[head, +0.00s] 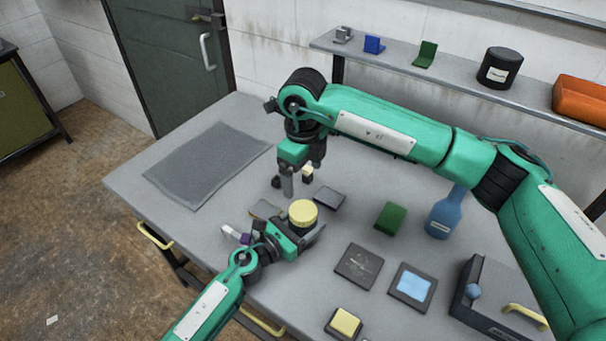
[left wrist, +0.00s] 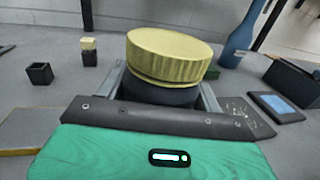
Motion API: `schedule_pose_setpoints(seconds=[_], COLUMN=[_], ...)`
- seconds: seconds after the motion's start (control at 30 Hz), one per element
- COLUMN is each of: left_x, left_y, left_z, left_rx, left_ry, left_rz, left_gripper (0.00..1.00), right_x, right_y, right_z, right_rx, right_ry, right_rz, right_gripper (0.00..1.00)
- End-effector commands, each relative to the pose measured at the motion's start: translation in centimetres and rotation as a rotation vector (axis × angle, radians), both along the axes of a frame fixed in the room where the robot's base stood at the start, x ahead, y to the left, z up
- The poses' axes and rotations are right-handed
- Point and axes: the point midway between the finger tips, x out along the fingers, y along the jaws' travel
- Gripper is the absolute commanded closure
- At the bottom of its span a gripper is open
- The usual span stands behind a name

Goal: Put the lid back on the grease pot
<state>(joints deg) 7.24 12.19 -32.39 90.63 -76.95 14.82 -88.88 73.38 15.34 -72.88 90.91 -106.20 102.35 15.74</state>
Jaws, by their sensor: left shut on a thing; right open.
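The grease pot is a dark round pot (left wrist: 160,92) with a yellow lid (left wrist: 170,52) on its top, also seen in the head view (head: 303,210). In the left wrist view the lid looks slightly tilted on the pot; I cannot tell whether it is fully seated. My left gripper (head: 300,236) is shut around the dark body of the pot, below the lid. My right gripper (head: 295,184) is open and points down, behind and slightly left of the lid in the head view, apart from it.
A small dark cup (left wrist: 40,73) and a yellow-topped block (left wrist: 89,52) stand near my right gripper. A green block (head: 391,217), a blue bottle (head: 444,214), flat dark plates (head: 358,265) and a grey box (head: 490,290) lie to the right. A grey mat (head: 207,163) is clear at left.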

Motion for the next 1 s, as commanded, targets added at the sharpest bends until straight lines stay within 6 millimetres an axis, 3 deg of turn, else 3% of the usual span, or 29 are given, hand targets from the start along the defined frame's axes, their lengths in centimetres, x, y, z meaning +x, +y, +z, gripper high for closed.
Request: schedule_pose_setpoints(seconds=[0.03,0.07,0.17,0.57,1.0], left_x=[0.0,0.0,0.0,-0.4,-6.2], left_y=[0.0,0.0,0.0,0.5,6.5], left_z=[0.0,0.0,0.0,-0.1,-0.5], left_rx=[0.000,0.000,0.000,0.001,0.002], left_ry=[0.000,0.000,0.000,0.000,0.001], left_rz=[0.000,0.000,0.000,0.000,-0.001], left_gripper=[0.97,0.29,0.10,0.08,0.08], right_x=[0.0,0.0,0.0,0.0,0.0], right_y=[0.0,0.0,0.0,0.0,0.0], right_z=[0.0,0.0,0.0,-0.2,-2.7], right_rx=[0.000,0.000,0.000,0.000,0.000], right_ry=[0.000,0.000,0.000,0.000,0.000], right_rz=[0.000,0.000,0.000,0.000,0.000], right_gripper=[0.13,0.13,0.13,0.13,0.13])
